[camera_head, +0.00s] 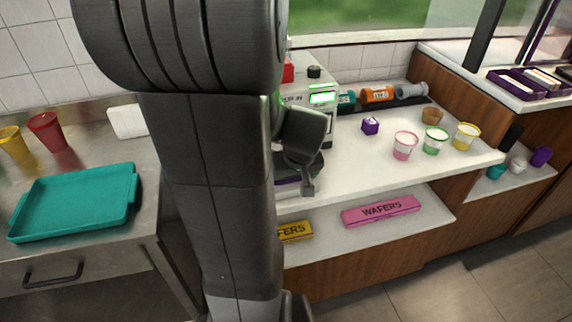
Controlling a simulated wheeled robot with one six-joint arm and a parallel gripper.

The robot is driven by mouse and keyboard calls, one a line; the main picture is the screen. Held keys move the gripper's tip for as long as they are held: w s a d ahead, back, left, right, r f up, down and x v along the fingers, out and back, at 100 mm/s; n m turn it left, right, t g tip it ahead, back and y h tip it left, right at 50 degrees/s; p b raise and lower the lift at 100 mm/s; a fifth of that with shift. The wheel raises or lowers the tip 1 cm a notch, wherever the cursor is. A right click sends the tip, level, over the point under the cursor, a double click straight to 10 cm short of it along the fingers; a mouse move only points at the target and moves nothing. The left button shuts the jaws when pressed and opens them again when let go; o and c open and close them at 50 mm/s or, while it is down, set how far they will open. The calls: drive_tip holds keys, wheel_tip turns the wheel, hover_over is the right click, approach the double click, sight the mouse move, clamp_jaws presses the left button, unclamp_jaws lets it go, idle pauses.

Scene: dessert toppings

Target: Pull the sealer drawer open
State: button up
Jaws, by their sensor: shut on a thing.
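The sealer (328,126) is a white machine with a lit green display, standing on the white counter behind my arm. Its left part is hidden by my arm. The dark sealer drawer (284,182) shows low at its front, mostly hidden by my arm and gripper. My gripper (308,188) points down in front of the sealer, at the drawer's front, with its fingers shut on the drawer. The grasp itself is small and partly hidden. How far the drawer stands out cannot be told.
Cups stand right of the sealer, including a pink one (404,145), with a purple cube (370,126). Pink (381,211) and yellow (295,232) wafers boxes lie on the shelf below. A teal tray (75,203) lies on the left steel counter.

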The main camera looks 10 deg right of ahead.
drive_tip(key=shift+s+d+b, duration=0.15)
drive_tip(key=shift+s+b, duration=0.15)
drive_tip(key=shift+s, duration=2.2)
drive_tip(key=o, duration=1.1)
drive_tip(key=shift+r, duration=0.15)
drive_tip(key=p+v, duration=0.1)
drive_tip(key=v, duration=1.2)
drive_tip(key=shift+s+r, duration=0.2)
drive_tip(key=shift+f, duration=0.1)
drive_tip(key=b+x, duration=0.1)
drive_tip(key=x, duration=1.2)
drive_tip(key=shift+w+f, duration=0.25)
